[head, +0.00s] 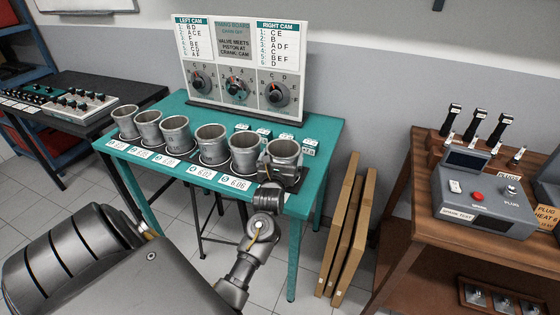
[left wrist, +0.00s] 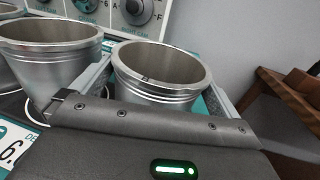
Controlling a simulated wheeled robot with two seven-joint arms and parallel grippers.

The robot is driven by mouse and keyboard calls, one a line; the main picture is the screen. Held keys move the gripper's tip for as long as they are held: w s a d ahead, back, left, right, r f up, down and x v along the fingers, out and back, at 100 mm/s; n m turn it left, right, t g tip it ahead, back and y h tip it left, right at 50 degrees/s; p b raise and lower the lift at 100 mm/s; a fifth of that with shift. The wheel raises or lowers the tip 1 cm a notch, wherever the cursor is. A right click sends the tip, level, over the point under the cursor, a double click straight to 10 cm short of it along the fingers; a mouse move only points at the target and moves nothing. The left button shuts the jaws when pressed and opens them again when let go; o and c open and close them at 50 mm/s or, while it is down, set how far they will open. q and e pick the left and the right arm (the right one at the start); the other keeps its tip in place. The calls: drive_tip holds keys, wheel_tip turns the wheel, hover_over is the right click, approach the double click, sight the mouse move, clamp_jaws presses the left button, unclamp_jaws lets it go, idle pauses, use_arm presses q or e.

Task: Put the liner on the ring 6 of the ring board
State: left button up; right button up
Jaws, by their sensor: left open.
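The liner (head: 283,153), a grey metal cylinder, stands at the right end of the row, at the ring board's (head: 157,153) last place. In the left wrist view the liner (left wrist: 158,75) looks upright, its open rim up. My left gripper (head: 282,176) is open, with one finger on each side of this liner; it also shows in the left wrist view (left wrist: 160,105). I cannot tell whether the fingers touch it. The liner's foot and the ring under it are hidden by the gripper. My right gripper is not in view.
Several similar liners (head: 244,152) stand on the board to the left, the nearest one close to my left finger. Number cards (head: 235,183) lie along the teal table's (head: 327,135) front. A dial panel (head: 240,70) stands behind. Wooden boards (head: 345,230) lean at the right.

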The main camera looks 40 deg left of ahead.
use_arm(q)
drive_tip(key=b+v, duration=0.2)
drive_tip(key=v, duration=0.9)
drive_tip(key=shift+f, duration=0.15)
drive_tip(key=shift+s+d, duration=0.3)
drive_tip(key=shift+s, duration=0.1)
